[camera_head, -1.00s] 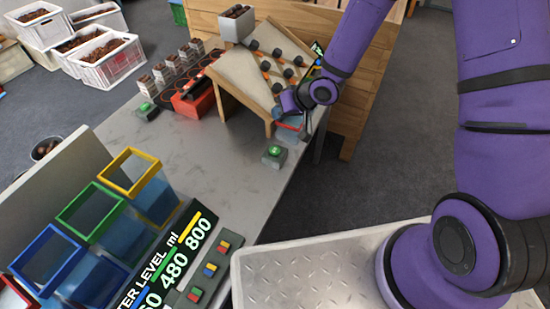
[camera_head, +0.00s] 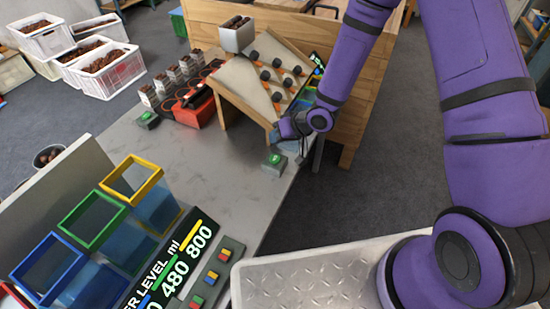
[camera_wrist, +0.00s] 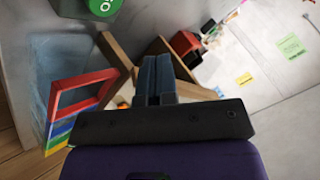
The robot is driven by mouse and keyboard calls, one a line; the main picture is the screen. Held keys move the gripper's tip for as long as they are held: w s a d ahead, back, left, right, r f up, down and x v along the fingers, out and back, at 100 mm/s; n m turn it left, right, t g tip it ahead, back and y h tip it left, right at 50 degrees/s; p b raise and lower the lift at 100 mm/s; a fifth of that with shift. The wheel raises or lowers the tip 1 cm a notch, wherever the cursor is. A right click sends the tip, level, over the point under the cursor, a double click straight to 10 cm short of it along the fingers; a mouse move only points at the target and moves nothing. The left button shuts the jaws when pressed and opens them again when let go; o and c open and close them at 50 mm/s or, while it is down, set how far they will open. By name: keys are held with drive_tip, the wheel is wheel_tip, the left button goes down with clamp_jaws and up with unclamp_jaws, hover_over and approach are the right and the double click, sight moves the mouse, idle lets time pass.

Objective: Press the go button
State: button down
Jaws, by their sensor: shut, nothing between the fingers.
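A green button (camera_head: 273,159) sits on a small grey box near the table's right edge. In the wrist view the same button (camera_wrist: 103,6) shows at the top, cut by the frame edge, with white lettering on it. A second green button (camera_head: 147,116) on a grey box stands farther left, by the red device. My gripper (camera_head: 276,137) is just beyond the near button in the head view and apart from it. In the wrist view my gripper (camera_wrist: 155,62) has its fingers together and empty.
The sloped board (camera_head: 240,85) with black pegs stands just behind my gripper. A red-rimmed bin (camera_wrist: 78,90) is close to my fingers in the wrist view. Coloured open bins (camera_head: 95,218) and a water level panel (camera_head: 172,262) are at front left. The mid-table is clear.

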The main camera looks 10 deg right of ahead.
sight(276, 157)
drive_tip(key=shift+f, duration=2.65)
drive_tip(key=shift+f, duration=0.1)
drive_tip(key=shift+f, duration=0.35)
drive_tip(key=shift+f, duration=0.35)
idle(0.5)
drive_tip(key=shift+r, duration=0.1)
idle(0.4)
drive_tip(key=shift+r, duration=0.7)
drive_tip(key=shift+r, duration=0.1)
drive_tip(key=shift+r, duration=2.4)
